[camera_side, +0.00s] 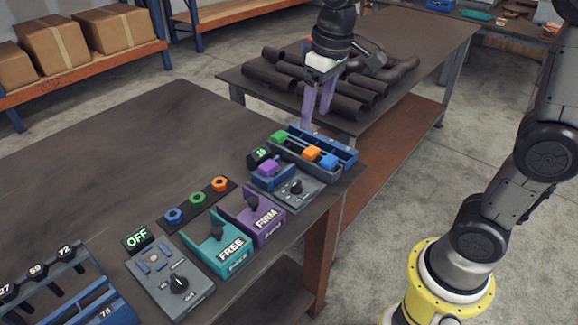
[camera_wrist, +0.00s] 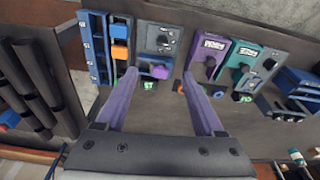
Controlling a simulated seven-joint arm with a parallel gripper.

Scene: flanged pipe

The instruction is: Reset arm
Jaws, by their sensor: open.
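My gripper (camera_side: 318,100) hangs above the gap between the near workbench and the far table, pointing down, with two purple fingers. In the wrist view my gripper (camera_wrist: 165,88) has its fingers spread wide with nothing between them. The near bench (camera_side: 120,150) carries a row of control boxes at its right edge. Among them are a teal box marked FREE (camera_side: 222,245), a purple box marked FIRM (camera_side: 258,216) and a grey box with a knob (camera_side: 172,283) beside a display reading OFF (camera_side: 138,239). A slider unit (camera_side: 318,155) with green, orange and blue blocks stands nearest my gripper.
Several dark pipes (camera_side: 345,105) lie on the far table (camera_side: 425,65) behind my gripper. A numbered lever rack (camera_side: 60,290) stands at the bench's lower left. Cardboard boxes (camera_side: 55,42) sit on a shelf at the upper left. The bench's left and middle are clear.

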